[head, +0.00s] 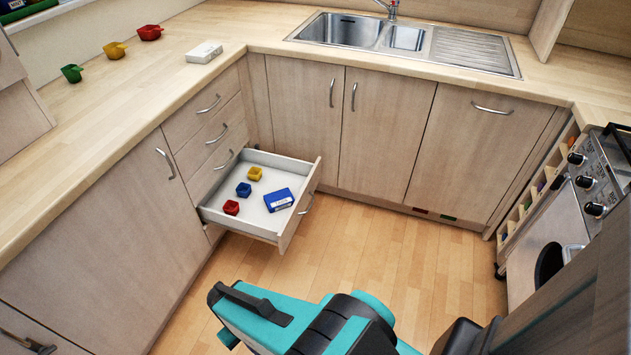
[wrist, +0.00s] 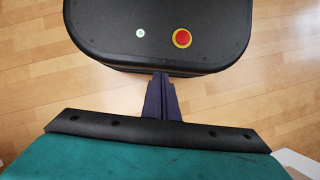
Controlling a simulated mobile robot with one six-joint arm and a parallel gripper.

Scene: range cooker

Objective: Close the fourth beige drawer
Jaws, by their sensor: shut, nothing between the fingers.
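The fourth beige drawer (head: 299,206) is the lowest in the stack left of the corner. It is pulled well out, with its curved metal handle (head: 306,204) facing right. Inside lie a yellow cup (head: 254,174), a blue cup (head: 243,189), a red cup (head: 231,207) and a blue box (head: 279,199). My gripper (wrist: 161,88) shows in the wrist view with its dark fingers together and nothing between them. In the head view my teal arm is at the bottom, apart from the drawer; the fingertips are not clearly visible there.
Three drawers above (head: 208,104) are shut. Open wooden floor (head: 360,240) lies right of the drawer. Cupboard doors (head: 305,110) stand behind, and the cooker (head: 560,230) is at right. Cups and a white box (head: 204,52) sit on the worktop.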

